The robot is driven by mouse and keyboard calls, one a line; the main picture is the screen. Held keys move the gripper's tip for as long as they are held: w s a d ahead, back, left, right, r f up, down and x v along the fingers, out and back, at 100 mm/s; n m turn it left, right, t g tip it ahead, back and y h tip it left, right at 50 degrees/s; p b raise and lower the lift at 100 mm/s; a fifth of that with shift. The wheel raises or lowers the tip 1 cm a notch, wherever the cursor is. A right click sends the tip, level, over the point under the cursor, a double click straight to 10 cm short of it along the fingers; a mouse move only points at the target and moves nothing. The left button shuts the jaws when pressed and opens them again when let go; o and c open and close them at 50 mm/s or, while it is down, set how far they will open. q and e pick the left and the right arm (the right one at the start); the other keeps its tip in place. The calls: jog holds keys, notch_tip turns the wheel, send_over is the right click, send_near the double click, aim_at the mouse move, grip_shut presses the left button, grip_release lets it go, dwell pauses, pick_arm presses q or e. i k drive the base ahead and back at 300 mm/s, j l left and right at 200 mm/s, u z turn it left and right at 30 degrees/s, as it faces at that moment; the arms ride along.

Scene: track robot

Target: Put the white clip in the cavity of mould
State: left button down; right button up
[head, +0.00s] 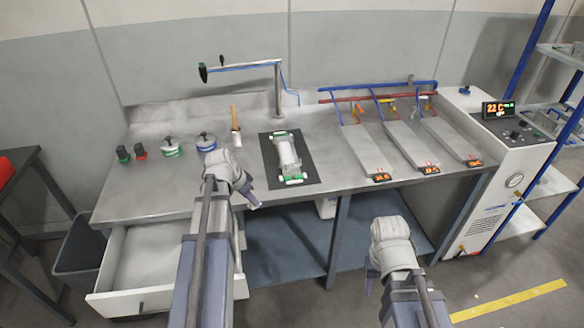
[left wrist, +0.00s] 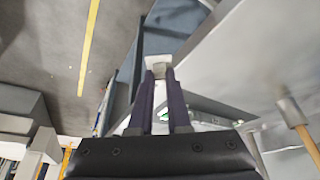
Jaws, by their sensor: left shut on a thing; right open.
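My left gripper (head: 249,197) is over the front edge of the bench. In the left wrist view its dark fingers (left wrist: 162,82) are shut on a small white piece, which looks like the white clip (left wrist: 157,62). The clip is mostly hidden in the head view. A pale mould-like block (head: 286,152) with white ends and green parts lies on a black mat (head: 310,178), behind and right of the left gripper and apart from it. Its cavity cannot be made out. My right gripper (head: 370,278) is open and empty, low in front of the bench.
A drawer (head: 166,264) stands open at the front left. Pots (head: 206,141) and a wooden-handled tool (head: 235,127) stand left of the mat. Several grey plates with hoses (head: 367,150) lie to the right. A swing arm (head: 240,66) rises behind the mat.

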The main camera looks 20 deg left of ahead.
aim_at(287, 155)
jog(key=i, duration=1)
